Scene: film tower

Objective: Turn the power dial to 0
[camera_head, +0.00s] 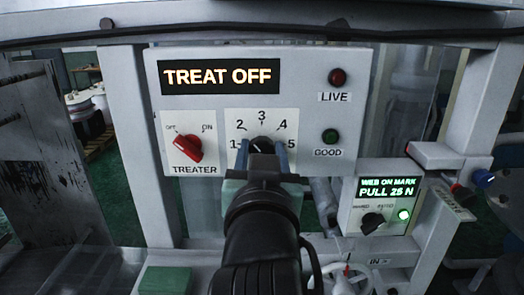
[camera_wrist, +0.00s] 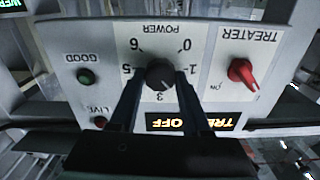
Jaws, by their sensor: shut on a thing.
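The power dial (camera_head: 262,145) is a round dark knob on a white scale plate in the grey control panel (camera_head: 305,70). In the head view, 1 to 5 are readable around it. The wrist view shows the dial (camera_wrist: 160,74) upside down, with 0, 1, 3, 5 and 6 readable and the word POWER. My gripper (camera_head: 262,151) is at the dial, one blue finger on each side. In the wrist view my gripper (camera_wrist: 160,78) is shut on the knob. The fingers cover the 2 and 4 there. I cannot make out where the dial's pointer stands.
Left of the dial is the red treater switch (camera_head: 187,148); the display (camera_head: 219,77) reads TREAT OFF. A red LIVE lamp (camera_head: 337,77) and a green GOOD lamp (camera_head: 330,136) are at right. A smaller box (camera_head: 350,195) reading PULL 25 N stands lower right.

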